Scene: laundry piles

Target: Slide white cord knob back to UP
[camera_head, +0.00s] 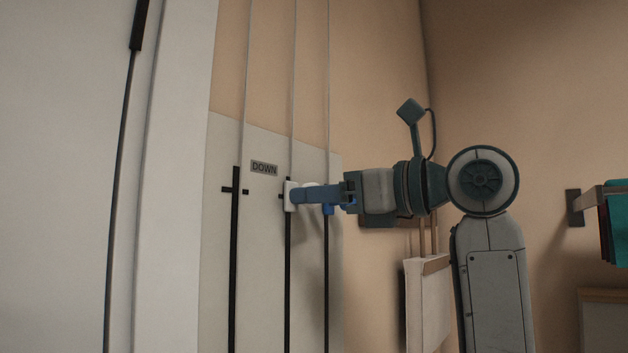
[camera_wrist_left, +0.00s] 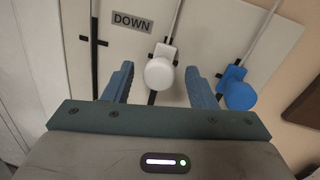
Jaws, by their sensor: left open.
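The white cord knob (camera_head: 289,197) sits near the top of the middle black slot on a pale wall panel, level with a short black tick and a little below the DOWN label (camera_head: 264,168). My left gripper (camera_head: 300,196) reaches it from the right, with blue fingers at the knob. In the left wrist view, the white knob (camera_wrist_left: 160,73) lies between the two spread fingers of the left gripper (camera_wrist_left: 160,82), with gaps on both sides. No UP label is in view. My right gripper is not in view.
A blue knob (camera_wrist_left: 237,89) sits on the slot to the right, close to my right-hand finger in the wrist view. The left slot (camera_head: 234,270) has no knob in view. Cords run up the wall. A rack with teal cloth (camera_head: 618,222) is at the far right.

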